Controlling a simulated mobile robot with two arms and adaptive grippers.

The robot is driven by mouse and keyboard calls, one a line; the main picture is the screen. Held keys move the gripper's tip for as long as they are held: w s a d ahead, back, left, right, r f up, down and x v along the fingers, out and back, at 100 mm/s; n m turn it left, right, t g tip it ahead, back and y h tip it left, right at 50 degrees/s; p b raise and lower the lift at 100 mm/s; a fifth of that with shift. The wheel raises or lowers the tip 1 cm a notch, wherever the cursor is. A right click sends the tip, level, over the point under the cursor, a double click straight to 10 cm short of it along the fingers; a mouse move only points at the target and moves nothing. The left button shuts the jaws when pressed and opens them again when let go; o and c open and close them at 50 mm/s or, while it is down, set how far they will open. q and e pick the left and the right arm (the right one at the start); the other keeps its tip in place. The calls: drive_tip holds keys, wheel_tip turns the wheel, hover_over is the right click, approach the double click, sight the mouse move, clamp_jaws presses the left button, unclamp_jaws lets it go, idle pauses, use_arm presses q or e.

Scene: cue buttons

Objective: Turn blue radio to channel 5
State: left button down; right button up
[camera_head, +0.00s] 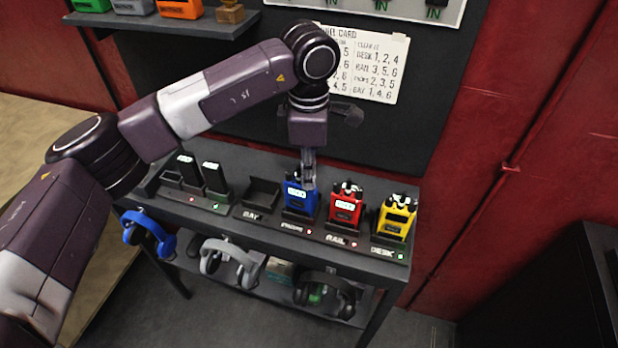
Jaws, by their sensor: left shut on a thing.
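The blue radio (299,201) stands upright in a dark dock on the shelf table, between an empty dock and the red radio (345,208). A small lit display shows on its front, but its digits are too small to read. My left gripper (308,176) points straight down, with its fingers shut at the top of the blue radio. They hide part of that top, and I cannot tell exactly which part they hold. A small reddish light shows by the blue radio's dock label. My right gripper is not in view.
A yellow radio (395,218) stands right of the red one. The empty dock labelled BAY (262,193) is left. Black handsets (212,179) stand farther left. Headphones hang below the table's front. A channel card (375,68) is on the wall behind, partly hidden by my arm.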

use_arm(q)
drive_tip(key=m+b, duration=0.3)
drive_tip(key=shift+f, duration=0.15)
drive_tip(key=shift+m+b, duration=0.8)
drive_tip(key=shift+m, duration=0.7)
drive_tip(key=shift+r, duration=0.2)
drive_tip(key=c, duration=2)
unclamp_jaws()
drive_tip(key=shift+o, duration=0.2)
